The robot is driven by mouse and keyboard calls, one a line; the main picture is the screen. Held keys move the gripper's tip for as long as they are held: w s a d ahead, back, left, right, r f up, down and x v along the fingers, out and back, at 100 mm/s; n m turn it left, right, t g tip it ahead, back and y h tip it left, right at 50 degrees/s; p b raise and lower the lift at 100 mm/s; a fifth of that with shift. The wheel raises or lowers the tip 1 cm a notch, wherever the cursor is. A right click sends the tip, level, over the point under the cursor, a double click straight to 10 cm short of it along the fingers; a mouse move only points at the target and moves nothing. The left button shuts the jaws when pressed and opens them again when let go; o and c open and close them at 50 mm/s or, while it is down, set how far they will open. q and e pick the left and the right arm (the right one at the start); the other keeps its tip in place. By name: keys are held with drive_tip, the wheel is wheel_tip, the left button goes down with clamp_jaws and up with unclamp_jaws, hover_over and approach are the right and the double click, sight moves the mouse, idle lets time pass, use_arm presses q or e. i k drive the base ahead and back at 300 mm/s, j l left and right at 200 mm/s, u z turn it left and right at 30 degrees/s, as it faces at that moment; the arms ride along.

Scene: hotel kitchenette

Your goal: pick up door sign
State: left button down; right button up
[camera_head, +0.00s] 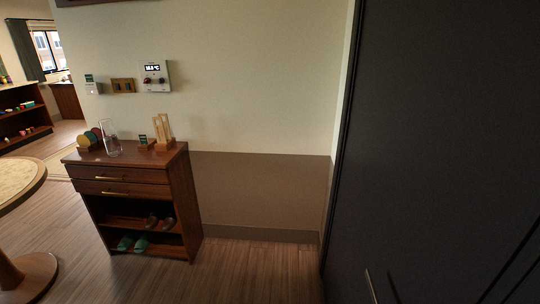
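No thing in view can be made out for sure as the door sign. On top of the brown wooden cabinet (128,177) stand light wooden upright pieces in a holder (163,131), a small green-and-white card (143,140), a clear stand (111,138) and a rack of coloured round discs (89,139). Any of the small upright pieces could be the sign, but they are too small to read. Neither of my grippers is in view.
A dark door or panel (440,140) fills the right side. A round table (20,182) stands at the left edge. Shoes (132,243) sit in the cabinet's open lower part. A wall panel with a display (154,76) hangs above. The floor (255,272) before the wall is clear.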

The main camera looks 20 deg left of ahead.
sight(160, 130)
drive_tip(key=u, duration=1.4)
